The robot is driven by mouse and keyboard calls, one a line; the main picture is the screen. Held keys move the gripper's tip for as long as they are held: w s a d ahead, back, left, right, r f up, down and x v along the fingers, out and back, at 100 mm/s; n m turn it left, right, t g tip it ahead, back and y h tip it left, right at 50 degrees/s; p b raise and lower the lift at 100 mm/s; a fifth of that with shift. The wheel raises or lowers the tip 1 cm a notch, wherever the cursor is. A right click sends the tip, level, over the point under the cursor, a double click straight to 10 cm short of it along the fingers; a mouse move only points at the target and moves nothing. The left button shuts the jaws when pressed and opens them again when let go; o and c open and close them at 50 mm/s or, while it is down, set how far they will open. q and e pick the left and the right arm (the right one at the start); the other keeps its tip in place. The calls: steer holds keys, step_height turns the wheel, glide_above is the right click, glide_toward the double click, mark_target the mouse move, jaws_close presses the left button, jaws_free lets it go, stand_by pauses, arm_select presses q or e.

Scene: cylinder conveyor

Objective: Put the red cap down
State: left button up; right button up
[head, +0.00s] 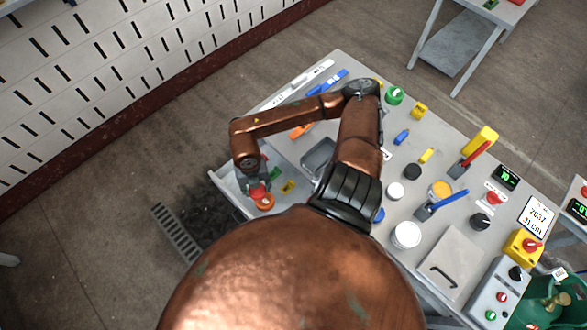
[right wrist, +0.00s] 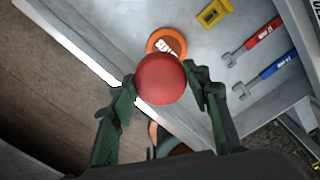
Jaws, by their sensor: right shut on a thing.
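The red cap (right wrist: 160,78) is a round, smooth red piece in the right wrist view. My right gripper (right wrist: 160,84) has its green fingers shut on either side of it. In the head view my right gripper (head: 258,186) points down near the left front edge of the worktable, with the red cap (head: 257,193) at its tips. I cannot tell whether the cap touches the table or the disc. My left gripper is not in view.
The grey worktable (head: 440,147) carries many small items on its right side. A small yellow block (head: 288,186) lies right of my right gripper, and a grey tray (head: 318,157) lies further right. The raised table rim (right wrist: 75,42) runs close to the cap.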

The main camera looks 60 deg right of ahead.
steer(key=m, duration=0.2)
steer(key=shift+s+d+m, duration=0.2)
steer(key=shift+d+m, duration=0.2)
steer(key=w+d+f, duration=0.1)
steer(key=w+f, duration=0.2)
steer(key=w, duration=0.1)
steer(key=w+d+f, duration=0.1)
steer(key=w+f, duration=0.2)
steer(key=w, duration=0.1)
steer(key=w+d+f+b, duration=0.1)
steer(key=w+d+f, duration=0.1)
steer(key=w+f, duration=0.1)
steer(key=shift+w, duration=0.8)
steer(key=shift+w+d+f, duration=0.15)
steer(key=shift+w+f, duration=0.1)
steer(key=shift+f, duration=0.15)
steer(key=shift+w+f, duration=0.1)
steer(key=shift+f, duration=1.55)
steer(key=o, duration=0.5)
steer(key=shift+f, duration=0.15)
steer(key=o, duration=0.4)
steer(key=shift+o, duration=0.2)
